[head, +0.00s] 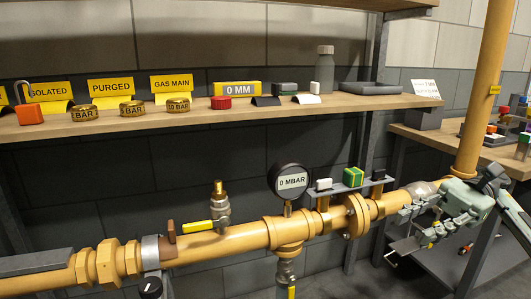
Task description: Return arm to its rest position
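My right gripper (397,234) is at the right, with its arm coming in from the right edge. Its fingers point left and are spread apart, beside the right end of the yellow gas pipe (240,240). I see nothing clearly held between them; small coloured bits show behind the fingers, too small to tell. I cannot tell whether the gripper touches the pipe. My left gripper is not in view.
A round gauge (291,181) reading 0 MBAR stands on the pipe, with a yellow-handled valve (220,208) to its left. A wooden shelf (240,116) above holds signs and brass parts. A vertical yellow pipe (483,90) stands close above the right gripper.

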